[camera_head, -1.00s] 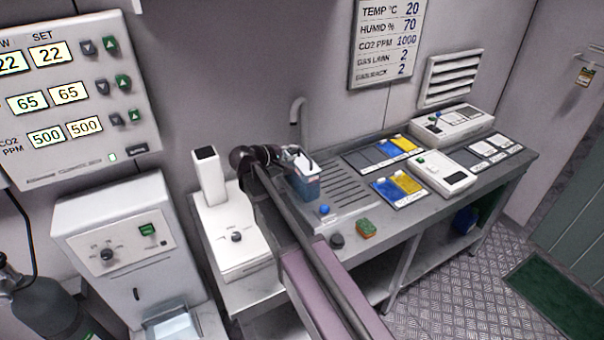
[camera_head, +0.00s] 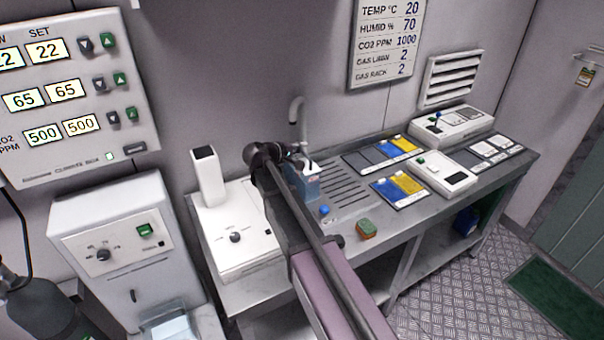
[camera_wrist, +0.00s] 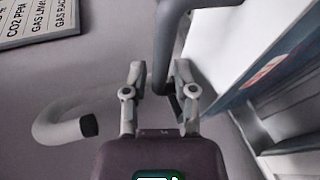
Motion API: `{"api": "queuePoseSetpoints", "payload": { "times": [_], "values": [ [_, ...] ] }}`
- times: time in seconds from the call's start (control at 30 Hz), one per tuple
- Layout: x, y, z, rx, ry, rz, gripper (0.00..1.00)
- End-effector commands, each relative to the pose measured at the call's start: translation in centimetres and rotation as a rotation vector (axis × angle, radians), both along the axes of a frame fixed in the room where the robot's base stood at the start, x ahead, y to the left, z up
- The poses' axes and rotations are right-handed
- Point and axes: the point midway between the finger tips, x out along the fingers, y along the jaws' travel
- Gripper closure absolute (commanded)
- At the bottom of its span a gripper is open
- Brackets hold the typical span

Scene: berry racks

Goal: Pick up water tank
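The water tank (camera_head: 304,188) is a blue, box-like container with a pale top, standing at the sink end of the bench. In the wrist view its white top and blue side (camera_wrist: 262,80) fill the right. A thick grey curved bar (camera_wrist: 168,40), which looks like its handle, runs down between my fingers. My gripper (camera_wrist: 158,72) is at this bar, with one finger on each side and a small gap at the left finger. It looks open. In the head view my gripper (camera_head: 293,155) is at the tank's top, partly hidden by my arm.
A grey hooked tap (camera_head: 296,110) rises behind the tank and shows close on the left in the wrist view (camera_wrist: 62,125). A white device (camera_head: 236,240) stands left of the tank. Trays and boxes fill the right.

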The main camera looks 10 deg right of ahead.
Motion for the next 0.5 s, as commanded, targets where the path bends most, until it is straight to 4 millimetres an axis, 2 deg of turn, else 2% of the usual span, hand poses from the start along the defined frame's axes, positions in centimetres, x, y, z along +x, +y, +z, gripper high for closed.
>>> {"api": "queuePoseSetpoints", "payload": {
  "times": [0.43,0.5],
  "values": [
    [-0.02,0.11,0.04,0.0,0.0,0.001,0.64],
    [-0.02,0.13,0.03,0.0,0.0,0.001,0.85]
  ]
}}
